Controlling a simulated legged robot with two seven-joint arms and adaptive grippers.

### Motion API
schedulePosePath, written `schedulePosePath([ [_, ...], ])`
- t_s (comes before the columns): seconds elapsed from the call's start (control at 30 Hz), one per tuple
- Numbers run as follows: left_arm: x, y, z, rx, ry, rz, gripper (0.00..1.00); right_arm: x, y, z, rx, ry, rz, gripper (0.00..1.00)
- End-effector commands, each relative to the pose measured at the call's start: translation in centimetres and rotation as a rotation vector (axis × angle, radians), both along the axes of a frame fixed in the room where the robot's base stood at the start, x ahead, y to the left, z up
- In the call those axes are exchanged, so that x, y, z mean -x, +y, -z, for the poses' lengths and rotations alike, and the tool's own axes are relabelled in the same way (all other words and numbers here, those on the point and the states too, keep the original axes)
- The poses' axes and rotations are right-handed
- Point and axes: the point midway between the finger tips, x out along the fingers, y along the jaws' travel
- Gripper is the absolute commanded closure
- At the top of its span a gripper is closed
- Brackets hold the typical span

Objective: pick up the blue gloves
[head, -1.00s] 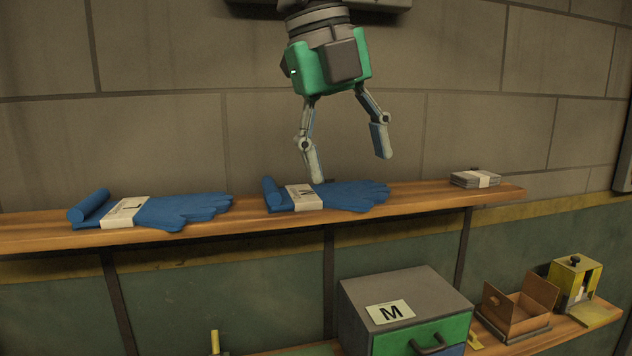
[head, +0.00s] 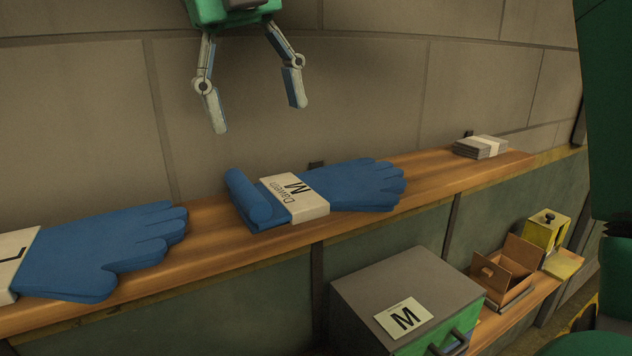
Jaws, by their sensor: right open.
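A pair of blue gloves (head: 362,187) with a white band marked M lies flat on the wooden shelf, its cuff rolled at the left end. A second pair of blue gloves (head: 100,250) lies on the shelf at the left, its band cut by the picture's edge. My right gripper (head: 258,118) hangs from the top of the view, fingers pointing down. It is open and empty, above and a little left of the M gloves, apart from them. My left gripper is not in view.
The wooden shelf (head: 440,177) runs along the block wall. A banded grey stack (head: 480,147) lies at its right end. Below stand a grey box (head: 375,284) marked M, an open brown box (head: 508,272) and a yellow box (head: 546,231). The shelf between the gloves is clear.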

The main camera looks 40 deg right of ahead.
Motion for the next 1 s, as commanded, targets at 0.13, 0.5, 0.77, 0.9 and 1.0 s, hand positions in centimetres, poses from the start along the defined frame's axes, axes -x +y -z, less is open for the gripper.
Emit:
schedulePosePath([
  [0.13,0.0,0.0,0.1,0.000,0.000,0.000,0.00,-0.2,0.3,3.1,0.009,0.007,-0.003,0.39],
  [0.5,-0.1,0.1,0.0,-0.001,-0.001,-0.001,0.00,-0.1,-0.3,6.6,0.008,0.005,-0.003,0.39],
  [0.77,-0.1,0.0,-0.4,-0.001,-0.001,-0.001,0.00,-0.3,-1.4,10.4,0.001,0.005,-0.002,0.39],
  [0.9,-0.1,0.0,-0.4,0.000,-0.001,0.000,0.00,-0.3,-1.2,10.9,0.003,0.004,-0.001,0.39],
  [1.0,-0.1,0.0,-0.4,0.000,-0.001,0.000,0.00,-0.3,-0.9,10.9,0.006,0.004,-0.002,0.39],
])
